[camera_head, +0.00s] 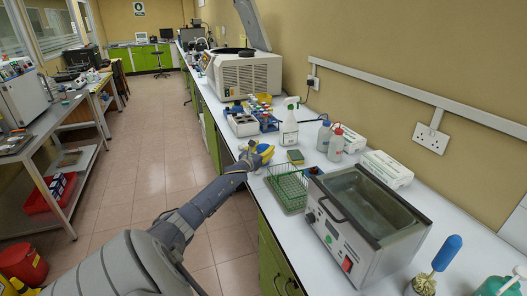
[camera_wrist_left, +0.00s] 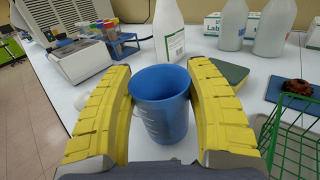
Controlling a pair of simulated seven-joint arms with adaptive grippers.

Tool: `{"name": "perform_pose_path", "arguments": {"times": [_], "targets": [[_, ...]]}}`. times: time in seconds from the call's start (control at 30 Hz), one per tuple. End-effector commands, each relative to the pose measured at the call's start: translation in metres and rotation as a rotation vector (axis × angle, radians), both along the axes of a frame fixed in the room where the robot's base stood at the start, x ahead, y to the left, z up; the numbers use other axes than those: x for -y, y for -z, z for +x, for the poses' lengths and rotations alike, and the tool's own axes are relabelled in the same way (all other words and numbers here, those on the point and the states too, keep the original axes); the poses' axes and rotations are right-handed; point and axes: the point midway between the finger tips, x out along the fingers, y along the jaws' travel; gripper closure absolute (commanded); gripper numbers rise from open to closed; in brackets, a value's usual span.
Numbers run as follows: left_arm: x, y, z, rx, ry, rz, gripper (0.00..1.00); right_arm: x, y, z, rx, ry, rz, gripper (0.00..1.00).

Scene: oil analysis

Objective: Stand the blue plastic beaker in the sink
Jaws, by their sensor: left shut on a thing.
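The blue plastic beaker (camera_wrist_left: 163,105) stands upright between the yellow fingers of my left gripper (camera_wrist_left: 160,80) in the left wrist view. Its open mouth faces up and pale graduation marks show on its side. The fingers are shut on its two sides. In the head view my left gripper (camera_head: 262,150) is over the near edge of the white counter, and the beaker is mostly hidden there. I cannot make out a sink in either view. My right gripper is in neither view.
A green wire basket (camera_head: 289,188) and a metal water bath (camera_head: 335,240) stand nearer on the counter. A spray bottle (camera_head: 289,124), a green-yellow sponge (camera_head: 295,156), wash bottles (camera_head: 336,145) and a vial rack (camera_head: 243,124) stand around the gripper.

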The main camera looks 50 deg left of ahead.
Motion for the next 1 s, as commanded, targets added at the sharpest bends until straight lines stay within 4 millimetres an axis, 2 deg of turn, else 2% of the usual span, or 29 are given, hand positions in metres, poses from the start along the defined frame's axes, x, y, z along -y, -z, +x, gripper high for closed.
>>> {"name": "perform_pose_path", "arguments": {"times": [0.13,0.57,0.6,0.7,0.8,1.0], "targets": [[0.0004,0.0078,0.0002,0.0,0.0,-0.001,0.7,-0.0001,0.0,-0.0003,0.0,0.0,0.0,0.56],[0.0002,0.0113,0.0,0.001,0.0,0.0,0.7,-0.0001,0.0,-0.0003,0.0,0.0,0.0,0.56],[0.0,0.0112,-0.0001,0.001,0.0,0.001,0.41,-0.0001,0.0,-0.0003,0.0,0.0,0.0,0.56],[0.0001,0.0112,0.0,0.001,0.0,0.001,0.3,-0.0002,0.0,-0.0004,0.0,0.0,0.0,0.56],[0.0001,0.0112,-0.0001,0.001,0.0,0.001,0.21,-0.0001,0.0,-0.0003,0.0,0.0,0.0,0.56],[0.0002,0.011,-0.0001,0.001,0.0,0.001,0.21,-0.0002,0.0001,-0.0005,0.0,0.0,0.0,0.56]]}}
